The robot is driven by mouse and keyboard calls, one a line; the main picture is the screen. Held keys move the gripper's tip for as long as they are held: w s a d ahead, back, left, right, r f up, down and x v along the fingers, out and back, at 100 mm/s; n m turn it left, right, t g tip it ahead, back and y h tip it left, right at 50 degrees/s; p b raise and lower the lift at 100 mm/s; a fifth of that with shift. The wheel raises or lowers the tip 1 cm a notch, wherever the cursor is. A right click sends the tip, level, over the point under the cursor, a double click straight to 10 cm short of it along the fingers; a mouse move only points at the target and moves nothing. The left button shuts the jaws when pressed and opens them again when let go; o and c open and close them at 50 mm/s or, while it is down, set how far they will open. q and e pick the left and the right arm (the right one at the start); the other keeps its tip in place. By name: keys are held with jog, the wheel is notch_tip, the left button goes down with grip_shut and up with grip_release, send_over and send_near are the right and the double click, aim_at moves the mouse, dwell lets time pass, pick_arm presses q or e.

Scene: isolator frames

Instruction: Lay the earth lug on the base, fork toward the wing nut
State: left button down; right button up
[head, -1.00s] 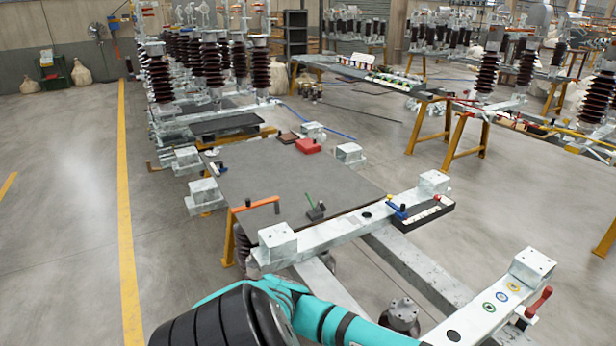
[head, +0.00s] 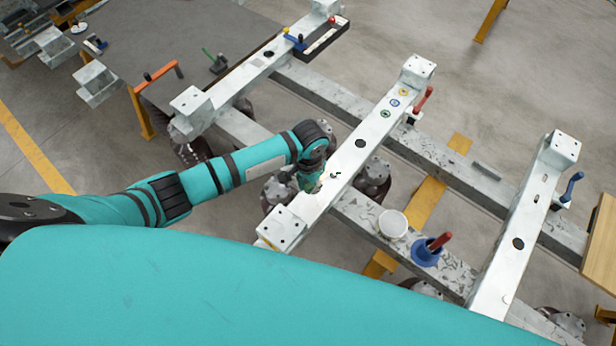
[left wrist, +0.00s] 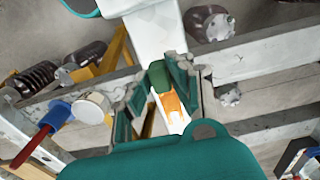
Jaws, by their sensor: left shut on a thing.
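In the left wrist view a lug with a green part (left wrist: 160,76) and an orange, copper-like part (left wrist: 173,104) lies between the fingers of my left gripper (left wrist: 163,86). The gripper is shut on it. In the head view my left gripper (head: 312,178) is beside the near half of the middle pale metal beam of the base (head: 350,166). A small green and dark spot (head: 337,176) shows on the beam close by; I cannot tell what it is. The lug is not clear in the head view. I cannot make out a wing nut. My right gripper is not in view.
A red-handled tool in a blue holder (head: 427,250) and a white round cup (head: 393,224) stand on the cross rail. A red lever (head: 423,100) is beside the middle beam's far end. A third beam (head: 520,235) runs at the right, with a blue lever (head: 571,187).

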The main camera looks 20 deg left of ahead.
pick_arm(q)
jog(key=shift+a+f+b, duration=0.1)
jog(key=shift+f+b, duration=0.8)
jog(key=shift+f, duration=0.5)
jog(key=b, duration=0.5)
send_over(309, 205)
notch_tip(309, 205, down, 5)
jog(key=shift+a+r, duration=0.1)
jog(key=shift+r, duration=0.1)
jog(key=shift+w+f+b, duration=0.1)
jog(key=shift+f+b, duration=0.6)
jog(key=shift+f, duration=0.35)
jog(key=shift+f, duration=0.25)
jog(key=c, duration=1.1)
grip_release()
